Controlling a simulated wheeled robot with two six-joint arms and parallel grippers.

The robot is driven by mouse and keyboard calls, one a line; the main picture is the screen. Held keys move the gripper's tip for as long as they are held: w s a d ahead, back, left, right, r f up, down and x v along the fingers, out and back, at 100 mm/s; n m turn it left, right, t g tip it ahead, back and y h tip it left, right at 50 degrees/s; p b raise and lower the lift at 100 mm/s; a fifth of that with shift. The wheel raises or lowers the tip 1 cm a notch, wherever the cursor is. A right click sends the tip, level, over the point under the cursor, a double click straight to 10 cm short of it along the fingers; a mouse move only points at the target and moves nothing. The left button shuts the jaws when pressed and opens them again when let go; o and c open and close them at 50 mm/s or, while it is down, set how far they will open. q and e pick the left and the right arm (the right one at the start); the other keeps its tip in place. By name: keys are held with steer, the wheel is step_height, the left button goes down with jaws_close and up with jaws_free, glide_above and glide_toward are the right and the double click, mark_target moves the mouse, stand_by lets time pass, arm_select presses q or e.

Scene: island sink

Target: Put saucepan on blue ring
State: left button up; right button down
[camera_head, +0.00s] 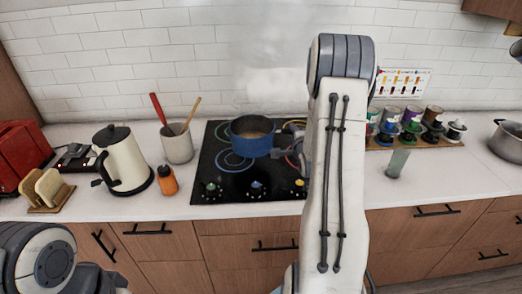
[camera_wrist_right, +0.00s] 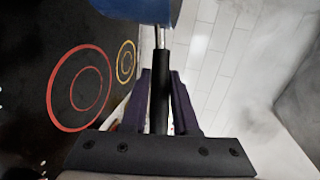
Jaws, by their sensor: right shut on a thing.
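The blue saucepan (camera_head: 251,144) is over the black cooktop (camera_head: 216,180), in the upper middle. My right gripper (camera_head: 290,138) is shut on its black handle, largely hidden behind my arm in the head view. In the right wrist view the handle (camera_wrist_right: 160,85) runs between the fingers (camera_wrist_right: 160,110), with the blue pan side (camera_wrist_right: 135,8) at the top edge. Blue rings (camera_head: 233,168) show left of and below the pan, partly covered by it. Whether the pan touches the glass cannot be told. My left gripper is out of view.
A red ring (camera_wrist_right: 50,95) and a yellow ring (camera_wrist_right: 125,63) show on the cooktop. A utensil crock (camera_head: 177,148), an orange bottle (camera_head: 167,181) and a kettle (camera_head: 125,165) stand left. A glass (camera_head: 397,163) and several jars stand right. The front counter strip is clear.

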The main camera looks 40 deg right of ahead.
mark_target(270, 147)
steer(key=w+a+f, duration=0.1)
steer(key=w, duration=0.1)
steer(key=w+a+f+p, duration=0.1)
steer(key=w+f, duration=0.1)
steer(key=w+a+f+p, duration=0.1)
steer(key=w+a, duration=0.1)
steer(key=shift+w+f, duration=0.2)
steer(key=shift+w, duration=0.2)
steer(key=shift+f+p, duration=0.7)
steer(key=shift+f, duration=1.35)
steer(key=c, duration=0.7)
jaws_free()
steer(key=shift+f, duration=0.1)
steer(key=shift+a, duration=0.1)
